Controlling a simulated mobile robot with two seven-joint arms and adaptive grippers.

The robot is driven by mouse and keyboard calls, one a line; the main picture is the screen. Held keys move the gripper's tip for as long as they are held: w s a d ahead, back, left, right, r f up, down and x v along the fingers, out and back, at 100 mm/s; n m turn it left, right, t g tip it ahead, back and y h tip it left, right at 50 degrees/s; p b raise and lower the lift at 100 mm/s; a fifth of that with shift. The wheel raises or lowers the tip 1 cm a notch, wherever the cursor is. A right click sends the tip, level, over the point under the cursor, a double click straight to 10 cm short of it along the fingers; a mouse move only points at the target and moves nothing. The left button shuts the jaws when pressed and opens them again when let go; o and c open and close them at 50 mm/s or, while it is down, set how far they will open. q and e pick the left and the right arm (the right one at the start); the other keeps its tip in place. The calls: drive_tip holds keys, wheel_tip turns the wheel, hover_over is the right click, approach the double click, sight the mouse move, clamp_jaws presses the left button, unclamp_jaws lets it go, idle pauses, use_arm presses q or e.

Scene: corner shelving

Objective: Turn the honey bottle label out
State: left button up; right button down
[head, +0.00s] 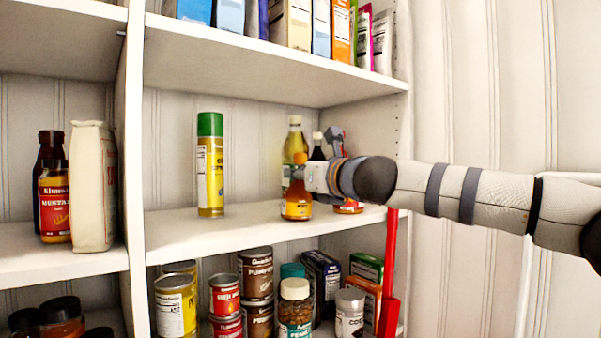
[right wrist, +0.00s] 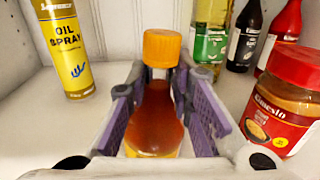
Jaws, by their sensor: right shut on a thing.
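The honey bottle (head: 296,207) is amber with an orange cap and is upright on the middle shelf near its front edge. In the right wrist view the honey bottle (right wrist: 158,112) is between the two purple-padded fingers of my right gripper (right wrist: 162,92), which is shut on it. A yellow patch shows low on its near side there; I cannot read any label. In the head view my right gripper (head: 303,178) reaches in from the right and hides part of the bottle. My left gripper is not in view.
An oil spray can (head: 210,165) stands to the left, with free shelf between. A pale oil bottle (right wrist: 210,35), dark bottle (right wrist: 244,35) and red bottle (right wrist: 285,30) stand behind. A red-lidded jar (right wrist: 285,100) is close on the right. The shelf above (head: 270,62) limits height.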

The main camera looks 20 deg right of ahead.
drive_tip(key=shift+f+n+y+p, duration=0.3)
drive_tip(key=shift+f+y+p, duration=0.05)
drive_tip(key=shift+y, duration=0.25)
drive_tip(key=shift+w+f+n+g+y+p, duration=0.15)
drive_tip(key=shift+w+n+g+y+p, duration=0.05)
drive_tip(key=shift+n+g+y+p, duration=0.35)
drive_tip(key=shift+f, duration=0.2)
drive_tip(key=c, duration=1.4)
unclamp_jaws()
drive_tip(key=shift+w, duration=0.1)
drive_tip(key=shift+o, duration=0.3)
drive_tip(key=shift+w+r, duration=0.1)
drive_tip(key=shift+w, duration=0.05)
drive_tip(key=shift+s+r, duration=0.25)
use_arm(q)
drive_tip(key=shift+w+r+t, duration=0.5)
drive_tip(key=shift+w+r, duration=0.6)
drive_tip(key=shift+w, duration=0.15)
use_arm(e)
drive_tip(key=v, duration=1.1)
drive_tip(key=shift+s+d+f, duration=0.25)
drive_tip(key=shift+f, duration=0.1)
